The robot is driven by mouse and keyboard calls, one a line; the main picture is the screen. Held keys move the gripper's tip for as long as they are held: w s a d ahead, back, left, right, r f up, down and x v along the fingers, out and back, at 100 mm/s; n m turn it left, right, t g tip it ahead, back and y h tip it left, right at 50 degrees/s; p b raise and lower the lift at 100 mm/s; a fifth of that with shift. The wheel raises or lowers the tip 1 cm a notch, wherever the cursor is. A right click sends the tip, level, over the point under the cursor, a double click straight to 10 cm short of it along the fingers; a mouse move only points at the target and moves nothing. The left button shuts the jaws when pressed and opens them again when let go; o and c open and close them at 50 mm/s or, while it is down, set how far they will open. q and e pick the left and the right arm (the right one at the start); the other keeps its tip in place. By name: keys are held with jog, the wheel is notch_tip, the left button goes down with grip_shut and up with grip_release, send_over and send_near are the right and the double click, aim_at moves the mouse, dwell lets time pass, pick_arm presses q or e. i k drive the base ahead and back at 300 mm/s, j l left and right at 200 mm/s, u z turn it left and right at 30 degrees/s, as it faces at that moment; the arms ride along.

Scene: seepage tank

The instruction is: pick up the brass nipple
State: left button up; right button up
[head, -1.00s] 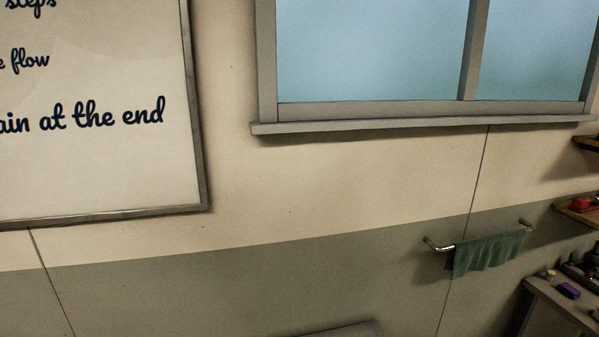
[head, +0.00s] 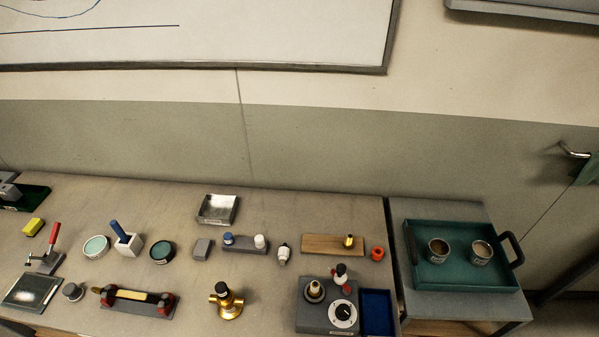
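Several brass-coloured pieces show on the bench (head: 270,275), and I cannot tell for certain which is the brass nipple. A small upright brass piece with a dark part (head: 349,241) stands on the right part of a wooden board (head: 320,246). Another brass-coloured fitting (head: 314,288) sits on a grey box with a dial (head: 329,318). A brass-coloured bar (head: 131,294) lies in a dark holder with red ends. Neither of my grippers is in view.
A side table at the right holds a teal tray (head: 417,275) with two cans. A blue open bin (head: 377,312) is beside the grey box. A metal tray (head: 217,209) stands at the back. Several small items cover the left. The bench's back right is clear.

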aim_at(314, 290)
jog(key=l+u, duration=0.5)
jog(key=l, duration=0.15)
jog(key=l+u, duration=0.5)
jog(key=l, duration=0.2)
